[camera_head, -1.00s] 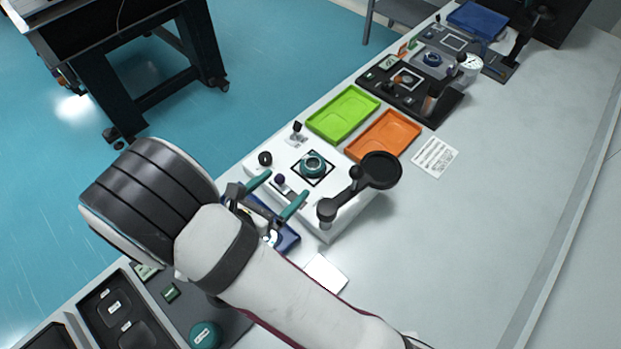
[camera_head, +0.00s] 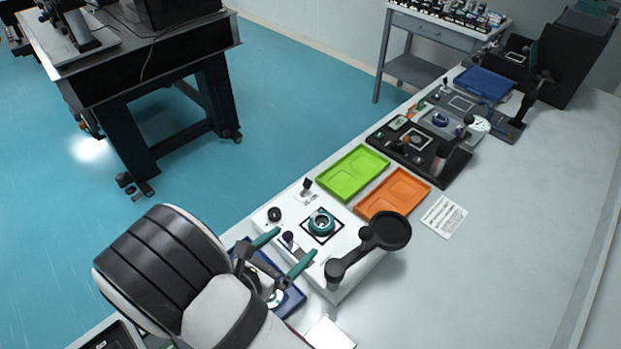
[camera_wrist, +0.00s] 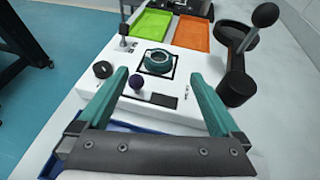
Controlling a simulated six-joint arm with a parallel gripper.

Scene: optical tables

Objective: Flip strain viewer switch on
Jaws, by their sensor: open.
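The strain viewer (camera_head: 348,268) is a white box with a teal ring (camera_head: 321,223) in a black square on top and a round black lens on a swinging arm (camera_head: 392,232). A dark purple ball knob (camera_head: 288,237), apparently the switch lever, stands by a dark slot near its front edge; it also shows in the wrist view (camera_wrist: 136,81). My gripper (camera_head: 296,242) is open, with teal fingers spread above the viewer's front part. In the wrist view, the knob lies between the fingers, nearer the left one. I cannot tell that either finger touches it.
A black round knob (camera_head: 274,214) and a small upright post (camera_head: 307,185) stand on the viewer's left side. Green (camera_head: 352,172) and orange (camera_head: 393,194) trays lie behind it. A blue tray (camera_head: 292,303) is below my gripper.

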